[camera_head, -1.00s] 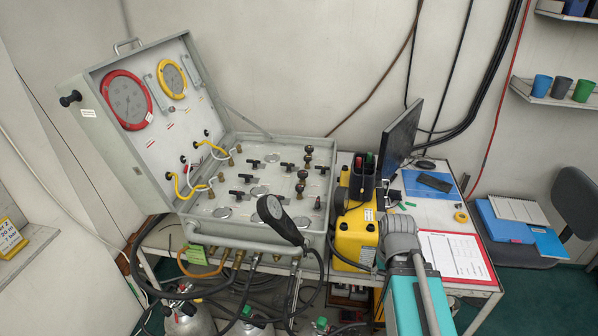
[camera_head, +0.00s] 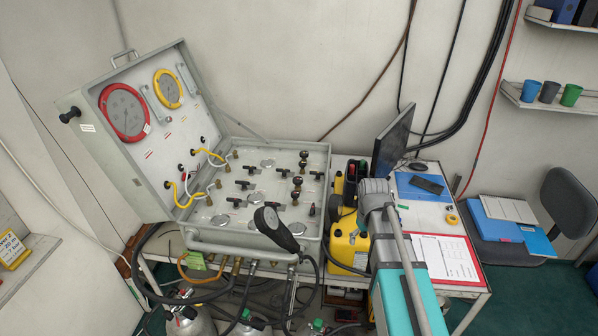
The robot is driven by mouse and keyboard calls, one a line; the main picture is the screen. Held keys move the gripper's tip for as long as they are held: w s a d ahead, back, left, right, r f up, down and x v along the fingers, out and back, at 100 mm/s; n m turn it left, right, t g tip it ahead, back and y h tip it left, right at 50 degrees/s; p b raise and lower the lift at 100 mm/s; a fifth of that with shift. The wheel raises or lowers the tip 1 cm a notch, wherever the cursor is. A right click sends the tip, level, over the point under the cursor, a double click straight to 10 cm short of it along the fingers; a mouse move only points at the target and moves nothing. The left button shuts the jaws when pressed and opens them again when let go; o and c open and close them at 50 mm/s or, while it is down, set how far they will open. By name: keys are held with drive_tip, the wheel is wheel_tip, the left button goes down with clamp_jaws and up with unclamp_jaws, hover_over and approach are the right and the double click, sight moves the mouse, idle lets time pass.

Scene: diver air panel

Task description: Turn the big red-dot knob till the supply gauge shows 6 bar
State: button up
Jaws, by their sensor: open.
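An open grey case holds the air panel (camera_head: 230,192). Its raised lid carries a large red-rimmed gauge (camera_head: 124,112) and a smaller yellow-rimmed gauge (camera_head: 168,88). Their needles and numbers are too small to read, and I cannot tell which is the supply gauge. Tall dark knobs stand along the panel's right side, among them a back one (camera_head: 303,156) and a front one (camera_head: 296,197). No red dot is clear on any. My teal and grey arm rises at lower right, beside the case. I cannot make out my gripper.
Hoses hang below. Right of the case are a yellow box (camera_head: 347,244), a monitor (camera_head: 394,140) and a red-edged sheet (camera_head: 443,258). Space above the panel is clear.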

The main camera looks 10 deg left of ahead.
drive_tip(key=w+a+r+n+p, duration=0.2)
drive_tip(key=w+a+r, duration=0.1)
drive_tip(key=w, duration=0.2)
drive_tip(key=w+a+r+n+p, duration=0.2)
drive_tip(key=w+a+r+p, duration=0.1)
drive_tip(key=w, duration=0.3)
drive_tip(key=w+a+r+n+p, duration=0.2)
drive_tip(key=w+r, duration=0.1)
drive_tip(key=w, duration=0.2)
drive_tip(key=shift+w+a+p, duration=0.15)
drive_tip(key=shift+a+p, duration=0.15)
drive_tip(key=shift+a, duration=0.1)
drive_tip(key=w+a+r+n+p, duration=0.1)
drive_tip(key=w+a+r+n, duration=0.1)
drive_tip(key=w+a+n, duration=0.4)
drive_tip(key=n, duration=0.3)
hover_over(298, 179)
drive_tip(key=shift+p, duration=0.45)
drive_tip(key=shift+f, duration=0.2)
wheel_tip(298, 179, down, 14)
drive_tip(key=b, duration=1.4)
drive_tip(key=shift+r, duration=0.25)
